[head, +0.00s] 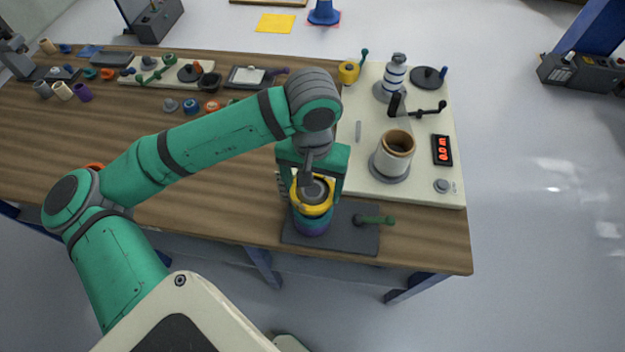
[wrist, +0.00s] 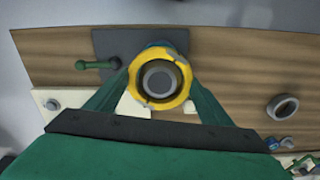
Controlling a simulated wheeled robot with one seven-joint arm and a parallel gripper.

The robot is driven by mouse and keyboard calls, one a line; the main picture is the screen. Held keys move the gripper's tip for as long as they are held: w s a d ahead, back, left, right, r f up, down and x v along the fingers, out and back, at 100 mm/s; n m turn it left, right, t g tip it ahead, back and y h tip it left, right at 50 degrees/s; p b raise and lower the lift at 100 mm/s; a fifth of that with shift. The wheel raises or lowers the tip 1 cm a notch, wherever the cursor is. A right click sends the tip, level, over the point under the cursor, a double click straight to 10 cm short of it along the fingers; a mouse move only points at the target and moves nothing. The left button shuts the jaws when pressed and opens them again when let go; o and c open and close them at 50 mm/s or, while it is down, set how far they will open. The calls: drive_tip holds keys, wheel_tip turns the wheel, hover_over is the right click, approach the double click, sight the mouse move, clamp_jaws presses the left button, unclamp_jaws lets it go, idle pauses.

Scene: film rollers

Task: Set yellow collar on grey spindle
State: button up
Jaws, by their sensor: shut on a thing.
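The yellow collar (head: 325,209) is held between the fingers of my gripper (head: 314,183) at the table's front edge. It also shows as a notched yellow ring in the wrist view (wrist: 136,84), with a finger on each side. The round end of the grey spindle (wrist: 160,80) shows inside the collar's hole, so the collar is around or directly above it. A teal and purple stack (head: 311,226) shows below the collar in the head view. Whether the collar rests on this stack is hidden.
A dark base plate (head: 345,240) with a green-handled lever (head: 376,220) lies under the stack. A cream board (head: 433,185) with a cream roller (head: 396,145), a crank (head: 425,108) and a red display (head: 442,150) stands behind right. Loose small parts lie at the back left.

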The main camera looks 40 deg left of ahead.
drive_tip(key=shift+f, duration=2.6)
drive_tip(key=o, duration=1.2)
drive_tip(key=shift+c, duration=0.2)
wheel_tip(320, 180, up, 11)
drive_tip(key=shift+f, duration=0.1)
